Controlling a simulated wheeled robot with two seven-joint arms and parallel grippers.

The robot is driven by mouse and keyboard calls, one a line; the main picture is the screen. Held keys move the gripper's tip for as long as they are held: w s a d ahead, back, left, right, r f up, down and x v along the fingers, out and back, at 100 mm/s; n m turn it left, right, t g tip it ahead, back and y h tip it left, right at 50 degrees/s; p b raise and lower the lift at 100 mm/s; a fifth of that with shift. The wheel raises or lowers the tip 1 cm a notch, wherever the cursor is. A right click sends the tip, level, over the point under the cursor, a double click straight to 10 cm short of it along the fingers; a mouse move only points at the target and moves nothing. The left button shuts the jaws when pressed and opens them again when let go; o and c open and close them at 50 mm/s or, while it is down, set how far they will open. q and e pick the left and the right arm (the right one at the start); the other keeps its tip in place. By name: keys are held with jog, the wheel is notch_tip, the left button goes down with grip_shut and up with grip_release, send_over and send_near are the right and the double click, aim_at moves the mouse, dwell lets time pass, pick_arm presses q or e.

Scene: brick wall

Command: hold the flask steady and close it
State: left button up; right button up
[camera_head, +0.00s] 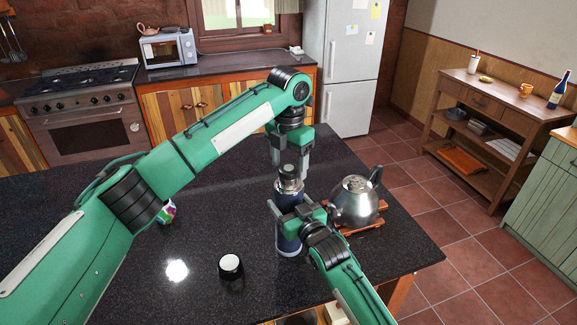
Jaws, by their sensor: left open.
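The flask (290,242) stands upright on the dark counter, with a dark blue body and a steel neck. A black cap with a whitish top (231,264) stands apart on the counter, left of the flask.
A steel kettle (354,204) stands on a wooden trivet (364,229) close to the right of the flask. A colourful item (167,212) is partly hidden behind my left arm. The dark counter (215,225) is clear around the cap; its right edge lies beyond the kettle.

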pick_arm(q)
jog(key=shift+r, duration=1.55)
jog(key=shift+c, duration=0.5)
